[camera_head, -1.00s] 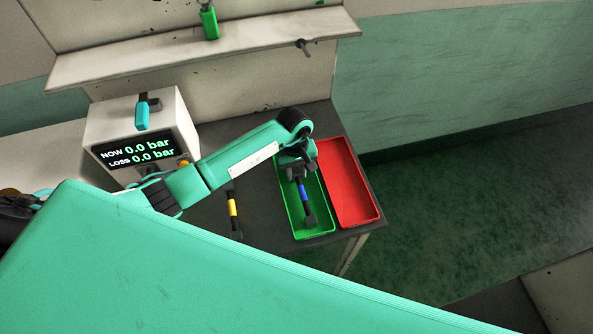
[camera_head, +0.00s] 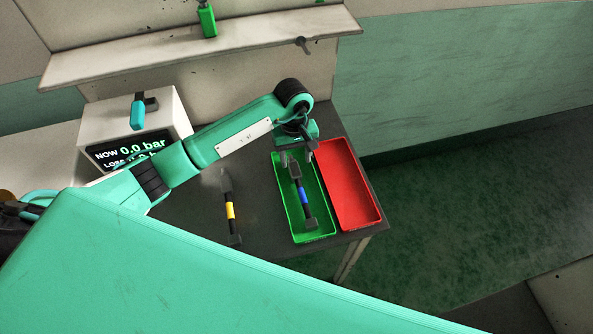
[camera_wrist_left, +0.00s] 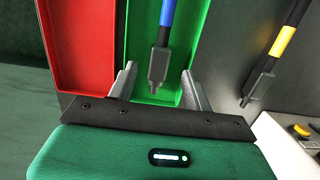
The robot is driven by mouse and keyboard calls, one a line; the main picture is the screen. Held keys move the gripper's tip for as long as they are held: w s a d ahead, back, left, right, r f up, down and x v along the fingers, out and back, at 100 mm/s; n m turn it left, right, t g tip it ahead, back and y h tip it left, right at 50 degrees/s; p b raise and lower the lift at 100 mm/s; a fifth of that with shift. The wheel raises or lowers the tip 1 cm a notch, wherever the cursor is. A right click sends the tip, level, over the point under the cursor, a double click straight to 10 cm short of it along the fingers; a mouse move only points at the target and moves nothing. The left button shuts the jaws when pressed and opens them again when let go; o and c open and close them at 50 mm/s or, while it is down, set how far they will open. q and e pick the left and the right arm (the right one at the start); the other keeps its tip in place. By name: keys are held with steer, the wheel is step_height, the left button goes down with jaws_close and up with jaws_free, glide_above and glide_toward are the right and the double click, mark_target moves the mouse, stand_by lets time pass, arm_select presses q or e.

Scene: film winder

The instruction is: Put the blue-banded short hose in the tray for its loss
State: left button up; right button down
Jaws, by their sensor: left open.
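The blue-banded short hose (camera_head: 304,196) lies in the green tray (camera_head: 322,224), lengthwise along it. It also shows in the left wrist view (camera_wrist_left: 165,36), with its dark end fitting between my open fingers but beyond them. My left gripper (camera_head: 296,155) is open and empty above the far end of the green tray, apart from the hose. In the left wrist view its two fingers (camera_wrist_left: 158,86) are spread wide. The red tray (camera_head: 349,186) is empty, just right of the green one. My right gripper is not in view.
A yellow-banded hose (camera_head: 231,212) lies on the dark table (camera_head: 262,222) left of the trays. A white gauge box (camera_head: 108,122) reads NOW 0.0 bar; its LOSS line is partly hidden by my arm. A shelf (camera_head: 250,38) runs behind.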

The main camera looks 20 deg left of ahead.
arm_select(q)
steer(key=shift+w+a+r+b, duration=0.1)
steer(key=shift+r+b, duration=0.2)
steer(key=shift+r, duration=0.9)
steer(key=shift+w+a+r+b, duration=0.1)
steer(key=shift+r+b, duration=0.15)
steer(key=shift+r, duration=0.95)
